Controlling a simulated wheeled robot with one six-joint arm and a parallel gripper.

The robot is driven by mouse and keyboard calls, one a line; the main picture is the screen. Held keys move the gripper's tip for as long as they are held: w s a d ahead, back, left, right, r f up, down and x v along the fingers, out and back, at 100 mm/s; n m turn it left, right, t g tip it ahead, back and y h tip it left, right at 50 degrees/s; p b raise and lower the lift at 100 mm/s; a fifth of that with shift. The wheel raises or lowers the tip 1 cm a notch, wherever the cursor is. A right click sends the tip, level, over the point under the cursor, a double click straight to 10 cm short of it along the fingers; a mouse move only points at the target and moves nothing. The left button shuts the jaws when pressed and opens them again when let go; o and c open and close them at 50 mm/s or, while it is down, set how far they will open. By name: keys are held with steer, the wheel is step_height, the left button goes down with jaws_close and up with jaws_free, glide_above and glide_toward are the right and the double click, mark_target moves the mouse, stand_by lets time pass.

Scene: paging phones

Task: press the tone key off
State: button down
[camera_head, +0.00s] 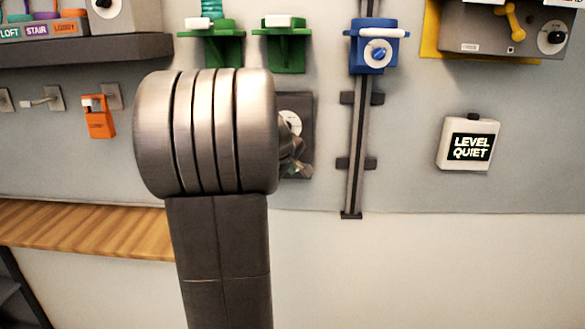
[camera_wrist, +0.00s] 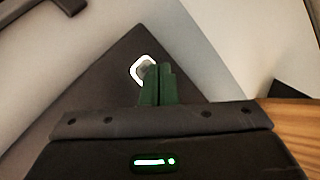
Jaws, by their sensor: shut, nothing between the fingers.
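In the wrist view, my gripper (camera_wrist: 158,70) has its two dark green fingers together with nothing between them. In the head view, a dark wall panel (camera_head: 307,105) with a pale round dial (camera_head: 291,124) is mostly hidden behind my arm.
A lit display (camera_head: 472,146) reads "LEVEL QUIET". A blue knob unit (camera_head: 374,45) sits on a vertical rail (camera_head: 352,190). Green brackets (camera_head: 285,50) are above the panel. An orange tag (camera_head: 99,118) hangs left, above a wooden shelf (camera_head: 85,228). The lower right wall is bare.

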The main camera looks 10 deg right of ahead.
steer(key=shift+s, duration=0.1)
stand_by(0.3)
steer(key=shift+s+a, duration=0.15)
steer(key=shift+s, duration=0.2)
steer(key=s+a+b, duration=0.1)
steer(key=s+b, duration=0.1)
steer(key=s, duration=0.3)
steer(key=shift+s+a, duration=0.3)
steer(key=shift+s, duration=0.1)
